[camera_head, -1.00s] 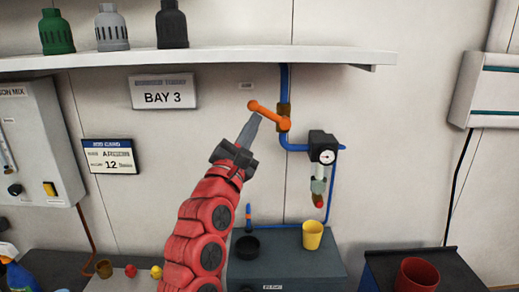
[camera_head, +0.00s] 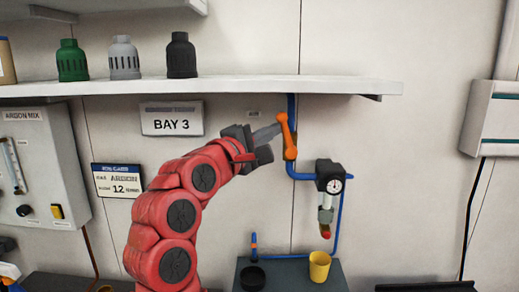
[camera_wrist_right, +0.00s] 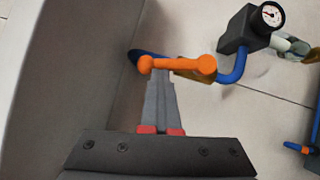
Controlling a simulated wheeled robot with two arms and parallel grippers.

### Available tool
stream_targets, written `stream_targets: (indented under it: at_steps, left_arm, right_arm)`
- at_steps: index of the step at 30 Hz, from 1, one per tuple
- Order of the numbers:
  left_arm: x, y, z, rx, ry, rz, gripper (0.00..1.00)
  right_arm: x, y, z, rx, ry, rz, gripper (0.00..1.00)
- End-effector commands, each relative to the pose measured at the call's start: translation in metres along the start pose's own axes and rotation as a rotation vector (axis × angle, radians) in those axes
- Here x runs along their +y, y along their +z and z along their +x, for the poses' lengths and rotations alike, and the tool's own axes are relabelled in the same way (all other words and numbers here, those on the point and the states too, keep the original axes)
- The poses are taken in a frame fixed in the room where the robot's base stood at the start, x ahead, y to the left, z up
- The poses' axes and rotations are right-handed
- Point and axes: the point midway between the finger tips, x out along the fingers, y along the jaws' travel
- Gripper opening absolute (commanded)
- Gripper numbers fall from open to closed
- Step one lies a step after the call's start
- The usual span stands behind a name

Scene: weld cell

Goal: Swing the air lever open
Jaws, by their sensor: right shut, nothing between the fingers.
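The orange air lever (camera_head: 287,135) sits on the valve of the blue pipe below the shelf. It stands nearly upright, its free end tipped slightly left. My right gripper (camera_head: 277,129) is shut with nothing in it, its tips against or very close to the lever's left side near the free end. In the right wrist view, the lever (camera_wrist_right: 178,64) lies across the picture just beyond the closed fingertips (camera_wrist_right: 160,80); I cannot tell whether they touch. The brass valve body is mostly hidden behind the lever. My left gripper is out of view.
A shelf (camera_head: 230,86) with several nozzle-like cups runs above the lever. A pressure gauge (camera_head: 330,176) hangs on the pipe at lower right. A yellow cup (camera_head: 319,266) stands on the cabinet below. A BAY 3 sign (camera_head: 171,119) is left of my gripper.

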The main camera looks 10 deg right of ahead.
Motion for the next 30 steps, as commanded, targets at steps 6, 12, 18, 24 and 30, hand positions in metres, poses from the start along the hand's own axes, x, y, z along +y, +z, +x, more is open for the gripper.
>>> stream_targets:
  at_steps: [6, 12, 18, 24, 30]
  left_arm:
    - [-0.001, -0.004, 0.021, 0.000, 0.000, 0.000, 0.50]
    - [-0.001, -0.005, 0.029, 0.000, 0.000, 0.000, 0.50]
    - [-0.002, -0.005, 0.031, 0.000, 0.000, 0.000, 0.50]
    - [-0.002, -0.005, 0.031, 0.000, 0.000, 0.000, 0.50]
    - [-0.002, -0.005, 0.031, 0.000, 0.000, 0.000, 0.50]
  right_arm:
    - [0.009, 0.007, 0.005, 0.002, -0.069, 0.108, 0.00]
    - [0.008, 0.010, 0.007, 0.002, -0.110, 0.166, 0.00]
    - [0.007, 0.011, 0.008, 0.002, -0.126, 0.190, 0.00]
    - [0.006, 0.012, 0.008, 0.002, -0.128, 0.193, 0.00]
    - [0.006, 0.011, 0.008, 0.002, -0.128, 0.192, 0.00]
